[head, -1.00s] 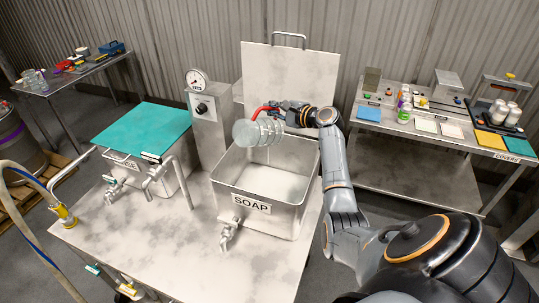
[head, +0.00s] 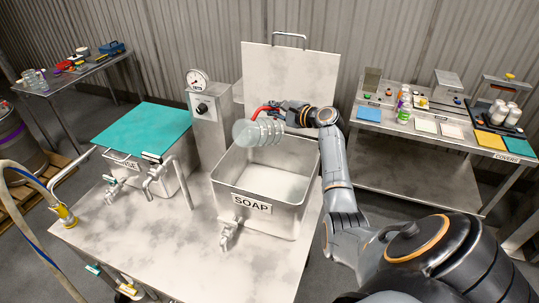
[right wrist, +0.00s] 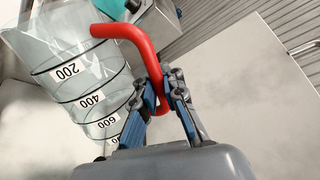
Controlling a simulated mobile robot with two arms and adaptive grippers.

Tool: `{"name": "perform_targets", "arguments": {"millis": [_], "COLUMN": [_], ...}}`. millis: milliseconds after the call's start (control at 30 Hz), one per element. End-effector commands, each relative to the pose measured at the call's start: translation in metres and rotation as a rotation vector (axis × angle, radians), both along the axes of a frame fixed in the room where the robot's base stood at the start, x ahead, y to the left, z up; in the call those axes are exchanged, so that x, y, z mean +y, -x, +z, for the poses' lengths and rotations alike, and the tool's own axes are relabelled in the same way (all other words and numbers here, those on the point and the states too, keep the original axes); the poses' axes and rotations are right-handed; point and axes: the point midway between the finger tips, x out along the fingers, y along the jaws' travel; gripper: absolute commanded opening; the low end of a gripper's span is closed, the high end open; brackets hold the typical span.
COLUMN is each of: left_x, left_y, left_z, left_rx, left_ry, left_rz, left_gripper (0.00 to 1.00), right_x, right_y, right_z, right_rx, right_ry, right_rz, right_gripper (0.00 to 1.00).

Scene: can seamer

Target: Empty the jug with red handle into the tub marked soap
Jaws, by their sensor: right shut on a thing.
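The clear jug (head: 257,132) with the red handle (head: 265,109) is held above the back left of the open tub marked SOAP (head: 228,180). My right gripper (head: 283,106) is shut on the red handle. In the right wrist view, the gripper (right wrist: 163,95) has its fingers on both sides of the red handle (right wrist: 139,38). The jug (right wrist: 75,70) there shows black marks 200, 400 and 600. I cannot tell whether any liquid is left in it. My left gripper is not in view.
A second tub (head: 150,178) with a teal lid (head: 142,131) stands left of the soap tub. A gauge post (head: 208,125) stands between them, and the soap tub's lid (head: 290,85) stands upright behind. Side tables with goods are at the back left and right.

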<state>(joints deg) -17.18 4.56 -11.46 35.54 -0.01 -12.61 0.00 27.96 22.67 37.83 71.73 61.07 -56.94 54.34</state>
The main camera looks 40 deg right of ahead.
Motion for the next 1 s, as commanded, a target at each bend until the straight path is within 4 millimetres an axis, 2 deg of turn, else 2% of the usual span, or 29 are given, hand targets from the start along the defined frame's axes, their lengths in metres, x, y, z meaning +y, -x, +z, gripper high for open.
{"name": "perform_targets", "arguments": {"millis": [367,1000], "left_x": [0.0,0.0], "left_y": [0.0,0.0], "left_z": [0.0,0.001], "left_rx": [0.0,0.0], "left_ry": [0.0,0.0], "left_rz": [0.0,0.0], "left_gripper": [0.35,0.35], "right_x": [0.003,0.071], "right_y": [0.0,0.0], "right_z": [0.0,-0.012], "right_rx": [0.0,-0.002], "right_ry": [0.013,0.476], "right_rz": [0.0,0.0], "right_gripper": [0.0,0.0]}}
